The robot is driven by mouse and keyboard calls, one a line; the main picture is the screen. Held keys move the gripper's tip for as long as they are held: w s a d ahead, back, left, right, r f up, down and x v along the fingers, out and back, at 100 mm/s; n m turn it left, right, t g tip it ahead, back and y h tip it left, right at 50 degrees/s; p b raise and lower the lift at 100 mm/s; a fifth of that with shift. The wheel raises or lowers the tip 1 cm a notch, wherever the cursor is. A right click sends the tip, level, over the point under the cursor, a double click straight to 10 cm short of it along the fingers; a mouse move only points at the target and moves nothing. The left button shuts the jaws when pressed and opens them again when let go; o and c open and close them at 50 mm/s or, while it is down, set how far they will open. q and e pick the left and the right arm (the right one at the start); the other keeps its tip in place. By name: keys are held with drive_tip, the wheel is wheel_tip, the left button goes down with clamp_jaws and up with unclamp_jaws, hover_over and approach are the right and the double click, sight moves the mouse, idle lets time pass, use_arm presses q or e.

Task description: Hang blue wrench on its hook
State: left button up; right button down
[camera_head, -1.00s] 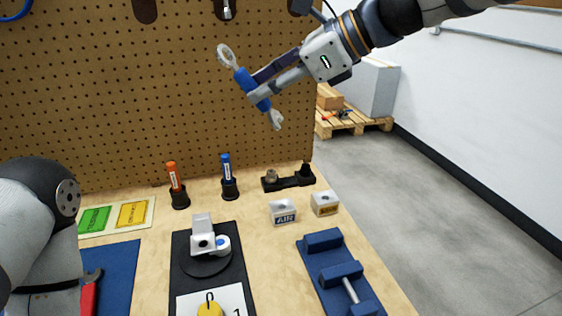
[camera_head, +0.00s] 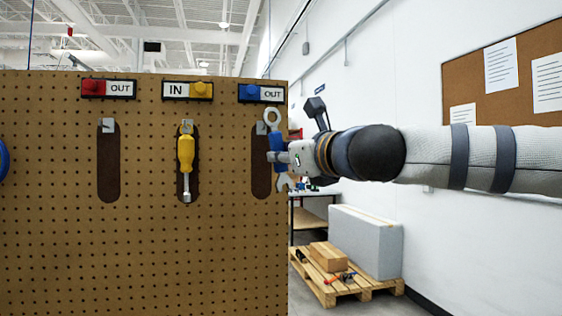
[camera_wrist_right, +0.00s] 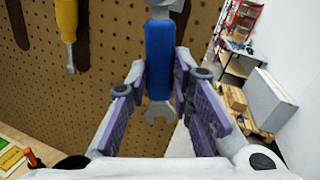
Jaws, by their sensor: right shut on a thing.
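The blue wrench (camera_head: 275,141) is upright in my right gripper (camera_head: 279,156), ring end up and open jaw end down. The right gripper is shut on its blue handle, which also shows between the fingers in the right wrist view (camera_wrist_right: 159,60). In the head view the wrench overlaps the right edge of the dark brown hook plate (camera_head: 261,170) under a blue "OUT" label (camera_head: 262,93). The hook (camera_head: 260,127) appears just left of the wrench's ring. I cannot tell how far the wrench is from the board. My left gripper is out of view.
The pegboard (camera_head: 60,220) has a yellow screwdriver (camera_head: 186,160) hanging under the "IN" label (camera_head: 188,90). Left of it, an empty hook (camera_head: 108,126) sits under a red "OUT" label (camera_head: 108,89). A pallet (camera_head: 350,287) stands on the floor beyond the board's right edge.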

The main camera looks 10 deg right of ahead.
drive_tip(key=shift+w+f, duration=0.25)
drive_tip(key=shift+w, duration=0.9)
drive_tip(key=w, duration=0.1)
drive_tip(key=w+b, duration=0.1)
drive_tip(key=w, duration=0.3)
drive_tip(key=shift+f+b, duration=0.25)
drive_tip(key=shift+b, duration=0.05)
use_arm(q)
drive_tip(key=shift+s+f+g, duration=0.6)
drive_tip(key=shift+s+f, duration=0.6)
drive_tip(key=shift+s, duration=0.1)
use_arm(e)
drive_tip(key=shift+w+f, duration=0.45)
drive_tip(key=shift+w, duration=0.25)
drive_tip(key=c, duration=1.3)
unclamp_jaws()
